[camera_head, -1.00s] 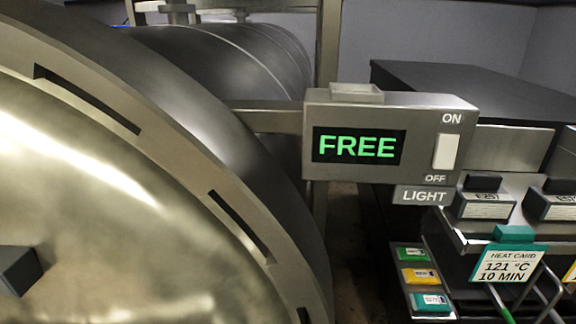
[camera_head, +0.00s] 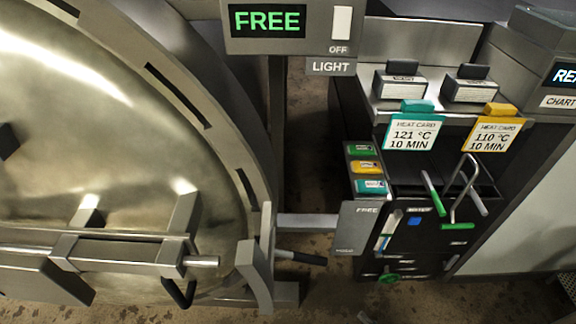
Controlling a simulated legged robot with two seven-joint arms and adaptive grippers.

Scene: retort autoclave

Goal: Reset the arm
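Neither of my arms nor either gripper shows in the head view, so I cannot see their pose. The autoclave's large round metal door (camera_head: 100,120) fills the left side. A horizontal bar mechanism (camera_head: 120,250) with a dark handle crosses its lower part. A display box (camera_head: 285,48) at the top reads FREE in green, with a white light switch (camera_head: 342,23) at its right.
A teal heat card (camera_head: 413,132) reads 121 °C 10 MIN; a yellow heat card (camera_head: 493,134) reads 110 °C 10 MIN. Both hang below a metal shelf. A rack (camera_head: 367,172) holds green, yellow and teal cards. Brown floor (camera_head: 400,305) shows at the bottom.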

